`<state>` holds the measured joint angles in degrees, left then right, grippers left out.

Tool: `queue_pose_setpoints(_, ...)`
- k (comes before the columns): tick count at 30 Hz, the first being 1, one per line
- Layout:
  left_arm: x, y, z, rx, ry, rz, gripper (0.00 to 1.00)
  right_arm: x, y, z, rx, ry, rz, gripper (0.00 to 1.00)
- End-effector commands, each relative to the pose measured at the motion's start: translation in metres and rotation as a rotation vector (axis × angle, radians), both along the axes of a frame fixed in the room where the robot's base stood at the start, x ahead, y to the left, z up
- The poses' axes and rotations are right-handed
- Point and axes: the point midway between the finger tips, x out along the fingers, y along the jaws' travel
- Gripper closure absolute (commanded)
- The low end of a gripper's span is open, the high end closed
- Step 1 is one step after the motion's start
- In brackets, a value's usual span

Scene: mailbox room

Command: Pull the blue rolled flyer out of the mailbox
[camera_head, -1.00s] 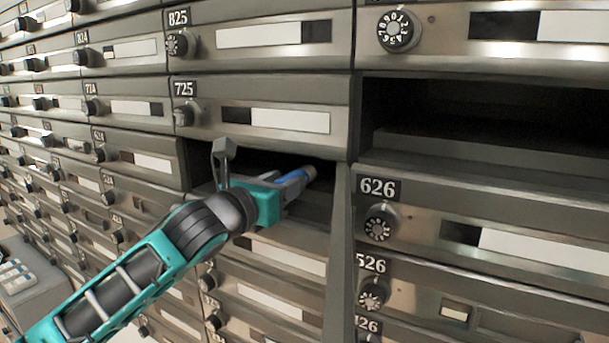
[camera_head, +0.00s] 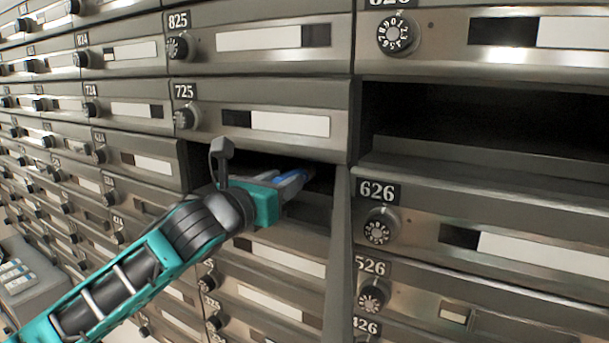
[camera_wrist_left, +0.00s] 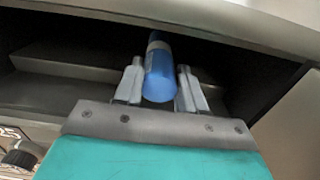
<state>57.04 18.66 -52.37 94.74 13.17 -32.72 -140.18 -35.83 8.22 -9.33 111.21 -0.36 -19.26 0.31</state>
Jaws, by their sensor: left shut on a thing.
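The blue rolled flyer (camera_head: 288,179) lies inside an open mailbox compartment (camera_head: 312,216) below box 725. In the left wrist view the flyer (camera_wrist_left: 159,78) is a blue roll with a pale band near its far end, pointing into the dark compartment. My left gripper (camera_head: 297,177) reaches into the opening. Its two grey fingers (camera_wrist_left: 160,88) stand on either side of the roll and are shut on it. The flyer's far end is in shadow. My right gripper is in neither view.
Another open, dark compartment (camera_head: 480,120) is at the upper right. Closed boxes with dials surround them.

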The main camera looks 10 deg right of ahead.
Motion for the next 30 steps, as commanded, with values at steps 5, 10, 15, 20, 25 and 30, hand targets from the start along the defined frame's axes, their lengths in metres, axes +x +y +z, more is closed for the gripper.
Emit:
queue_pose_setpoints(5,-0.019,0.014,-0.001,0.002,-0.002,0.000,0.90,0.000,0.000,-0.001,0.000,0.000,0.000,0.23)
queue_pose_setpoints(10,-0.038,0.028,-0.001,0.003,-0.001,-0.001,0.90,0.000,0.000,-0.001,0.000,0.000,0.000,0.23)
queue_pose_setpoints(15,-0.058,0.042,-0.001,0.002,0.000,0.000,0.90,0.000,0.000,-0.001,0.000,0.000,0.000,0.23)
queue_pose_setpoints(20,-0.076,0.056,-0.001,0.002,-0.001,0.000,0.90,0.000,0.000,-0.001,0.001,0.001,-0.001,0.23)
queue_pose_setpoints(25,-0.095,0.070,-0.001,0.003,0.000,0.001,0.90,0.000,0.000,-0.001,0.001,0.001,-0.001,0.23)
queue_pose_setpoints(30,-0.115,0.083,-0.001,0.003,-0.001,0.000,0.90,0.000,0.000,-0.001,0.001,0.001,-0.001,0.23)
